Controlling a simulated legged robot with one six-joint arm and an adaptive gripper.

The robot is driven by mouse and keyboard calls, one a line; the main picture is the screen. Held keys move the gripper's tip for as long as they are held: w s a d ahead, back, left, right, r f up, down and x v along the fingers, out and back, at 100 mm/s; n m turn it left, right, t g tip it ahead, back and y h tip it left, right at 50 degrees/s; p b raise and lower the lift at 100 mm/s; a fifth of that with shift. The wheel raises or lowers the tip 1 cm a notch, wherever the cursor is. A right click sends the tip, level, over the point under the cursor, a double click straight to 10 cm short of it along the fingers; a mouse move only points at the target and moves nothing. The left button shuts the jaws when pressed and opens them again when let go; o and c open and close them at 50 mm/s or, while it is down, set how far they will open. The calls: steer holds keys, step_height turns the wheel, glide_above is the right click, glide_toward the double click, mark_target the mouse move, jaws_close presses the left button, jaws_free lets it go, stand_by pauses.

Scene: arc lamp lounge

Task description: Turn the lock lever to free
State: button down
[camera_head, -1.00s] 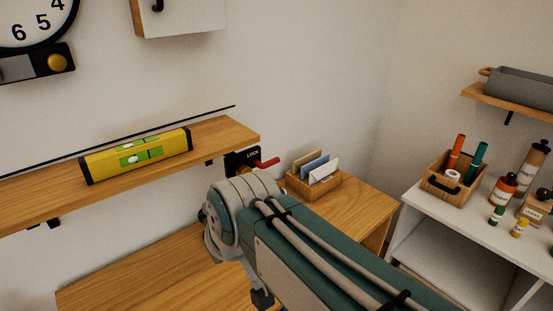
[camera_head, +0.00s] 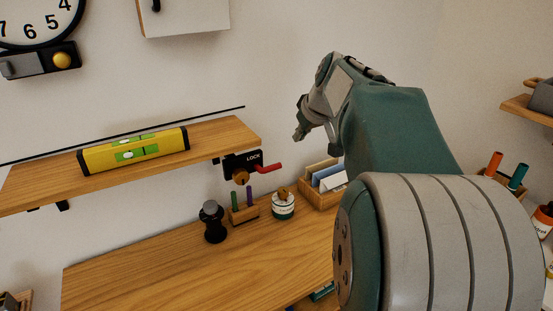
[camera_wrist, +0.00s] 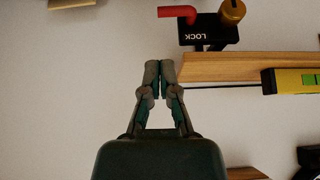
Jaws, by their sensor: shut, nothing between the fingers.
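The black lock plate marked LOCK (camera_head: 240,161) is on the wall by the right end of the wooden shelf. Its red lever (camera_head: 268,168) sticks out to the right, and a brass knob (camera_head: 241,178) sits at its lower part. In the wrist view the plate (camera_wrist: 208,32) appears upside down at the top, with the red lever (camera_wrist: 178,12) pointing left and the brass knob (camera_wrist: 232,10) at right. My gripper (camera_wrist: 160,66) is shut and empty, apart from the lever. In the head view my gripper (camera_head: 300,132) is up and to the right of the lock.
The wooden shelf (camera_head: 225,140) carries a yellow spirit level (camera_head: 135,150). On the desk (camera_head: 190,260) below stand a dark-knobbed object (camera_head: 213,222), a small pen holder (camera_head: 243,214), a jar (camera_head: 283,208) and a letter box (camera_head: 318,196). The wall right of the lock is clear.

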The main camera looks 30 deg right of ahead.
steer(key=a, duration=0.2)
glide_toward(277, 165)
steer(key=f, duration=0.1)
steer(key=x, duration=0.6)
steer(key=shift+w+a+f, duration=0.1)
steer(key=shift+w+a, duration=0.15)
steer(key=shift+w, duration=0.2)
steer(key=shift+w+d+f, duration=0.15)
steer(key=shift+d+f, duration=0.05)
steer(key=shift+d, duration=0.15)
steer(key=shift+f, duration=0.1)
